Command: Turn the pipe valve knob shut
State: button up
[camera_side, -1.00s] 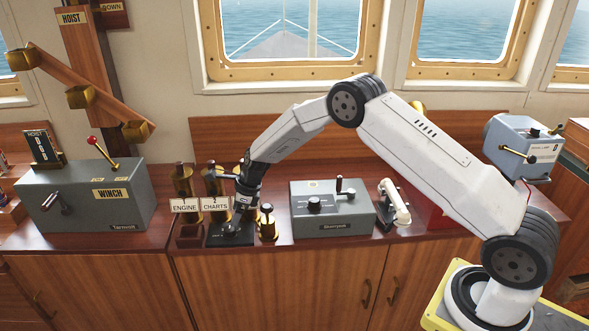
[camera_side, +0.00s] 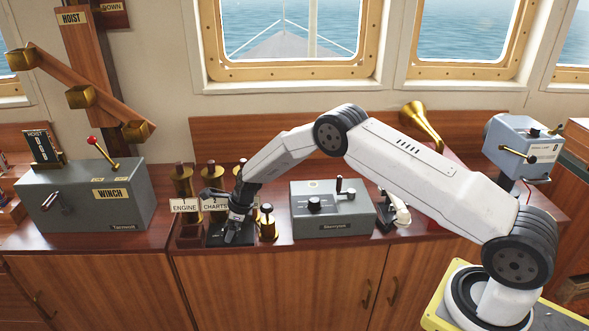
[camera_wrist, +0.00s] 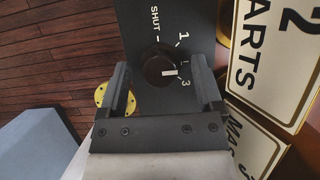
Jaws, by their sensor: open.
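The pipe valve knob (camera_wrist: 158,66) is a round dark knob on a black panel (camera_wrist: 140,28) marked SHUT, 1 and 3 in the wrist view. Its white pointer lies on the side near the 3, away from SHUT. My gripper (camera_wrist: 162,82) is open, with one finger on each side of the knob's lower part. I cannot tell whether either finger touches it. In the side view, my gripper (camera_side: 232,232) is low over the black panel (camera_side: 215,240) on the counter. The knob is hidden there by my gripper.
A brass post (camera_side: 267,222) stands close right, then a grey control box (camera_side: 333,222). A grey WINCH box (camera_side: 85,200) is far left.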

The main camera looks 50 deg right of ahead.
grip_shut()
jog(key=shift+n+g+y, duration=0.4)
jog(key=shift+n+g, duration=0.1)
jog(key=shift+n, duration=1)
grip_release()
jog(key=shift+r, duration=0.1)
jog(key=v, duration=0.7)
jog(key=shift+d+r, duration=0.15)
jog(key=shift+r, duration=0.2)
